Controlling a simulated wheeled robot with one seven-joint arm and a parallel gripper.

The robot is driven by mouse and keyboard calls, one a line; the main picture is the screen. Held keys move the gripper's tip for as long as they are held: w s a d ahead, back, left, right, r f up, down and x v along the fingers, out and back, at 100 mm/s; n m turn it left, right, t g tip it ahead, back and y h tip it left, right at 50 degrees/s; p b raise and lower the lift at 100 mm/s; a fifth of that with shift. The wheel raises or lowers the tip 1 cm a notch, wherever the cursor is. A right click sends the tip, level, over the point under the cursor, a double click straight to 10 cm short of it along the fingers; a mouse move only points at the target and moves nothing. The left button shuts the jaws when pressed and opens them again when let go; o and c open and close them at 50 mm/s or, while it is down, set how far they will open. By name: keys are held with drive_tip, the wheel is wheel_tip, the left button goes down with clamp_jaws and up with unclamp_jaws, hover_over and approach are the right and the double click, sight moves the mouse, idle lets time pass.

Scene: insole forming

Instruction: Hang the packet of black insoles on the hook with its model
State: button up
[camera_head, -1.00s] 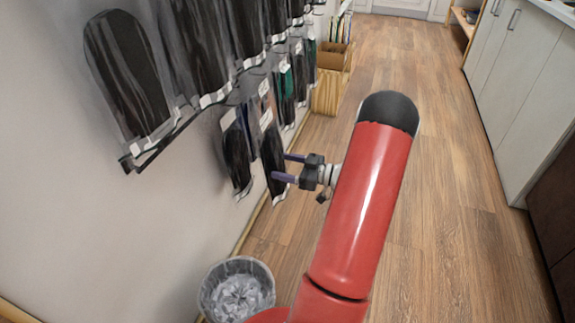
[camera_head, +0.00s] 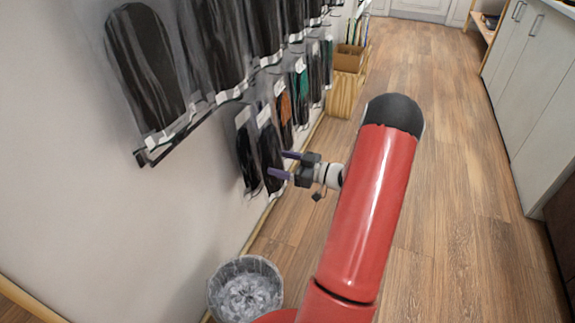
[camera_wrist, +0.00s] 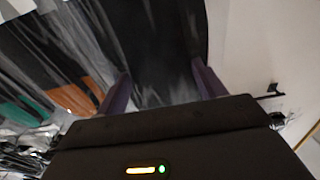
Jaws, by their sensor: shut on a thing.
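A packet of black insoles (camera_head: 271,157) with a white top label is held by my gripper (camera_head: 282,163) beside the wall, low in the head view. In the wrist view the packet (camera_wrist: 155,45) fills the top middle, between the two purple fingers of my gripper (camera_wrist: 163,86). The packet hangs roughly upright. Another dark packet (camera_head: 246,158) hangs close to its left; I cannot tell whether the two touch. The hook at the held packet's top is hidden or too small to tell.
Rows of insole packets (camera_head: 147,65) hang on the wall, with orange (camera_head: 285,109) and green (camera_head: 300,86) ones in the lower row. A bin (camera_head: 245,290) stands below near the wall. White cabinets (camera_head: 530,90) line the right; the floor between is clear.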

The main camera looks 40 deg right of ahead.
drive_tip(key=shift+x, duration=1.35)
drive_tip(key=shift+w+a+f+b, duration=0.3)
drive_tip(key=shift+w+f+b, duration=0.2)
drive_tip(key=shift+w, duration=0.05)
drive_tip(key=shift+f, duration=0.15)
drive_tip(key=o, duration=1.1)
drive_tip(key=v, duration=0.7)
drive_tip(key=shift+s+d+b, duration=0.15)
drive_tip(key=shift+s+b, duration=0.15)
drive_tip(key=shift+s, duration=0.05)
